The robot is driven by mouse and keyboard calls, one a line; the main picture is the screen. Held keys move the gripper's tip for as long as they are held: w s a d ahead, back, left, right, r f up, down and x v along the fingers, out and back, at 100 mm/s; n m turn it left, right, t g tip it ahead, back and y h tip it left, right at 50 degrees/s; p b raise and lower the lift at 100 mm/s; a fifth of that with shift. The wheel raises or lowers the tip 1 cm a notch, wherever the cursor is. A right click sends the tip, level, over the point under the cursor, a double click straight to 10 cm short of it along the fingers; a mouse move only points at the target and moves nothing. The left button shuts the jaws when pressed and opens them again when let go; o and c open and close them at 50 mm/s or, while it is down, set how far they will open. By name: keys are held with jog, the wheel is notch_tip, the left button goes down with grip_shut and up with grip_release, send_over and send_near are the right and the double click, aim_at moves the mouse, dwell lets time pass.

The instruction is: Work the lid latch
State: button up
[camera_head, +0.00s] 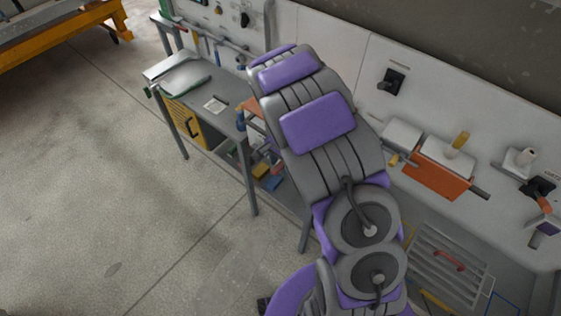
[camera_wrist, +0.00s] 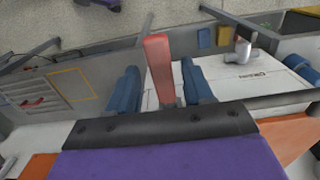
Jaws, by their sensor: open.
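In the wrist view, my gripper (camera_wrist: 160,88) is open, with one blue finger on each side of a red upright lever (camera_wrist: 159,62). Gaps show between the lever and both fingers, so no grip is visible. The lever rises from a white panel (camera_wrist: 232,88) with small dark lettering; its lower end is partly hidden behind my gripper's dark edge. I cannot tell for certain whether this lever is the lid latch. In the head view, my purple and grey arm covers the middle, and I cannot clearly make out the gripper.
A black knob (camera_head: 391,82) is on the wall panel. A slatted unit (camera_head: 436,278) has a red handle (camera_head: 448,260). Concrete floor (camera_head: 110,190) at left is clear.

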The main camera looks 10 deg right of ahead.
jog(key=shift+a, duration=0.45)
jog(key=c, duration=0.6)
jog(key=shift+d+r, duration=0.1)
jog(key=shift+d, duration=0.05)
grip_shut()
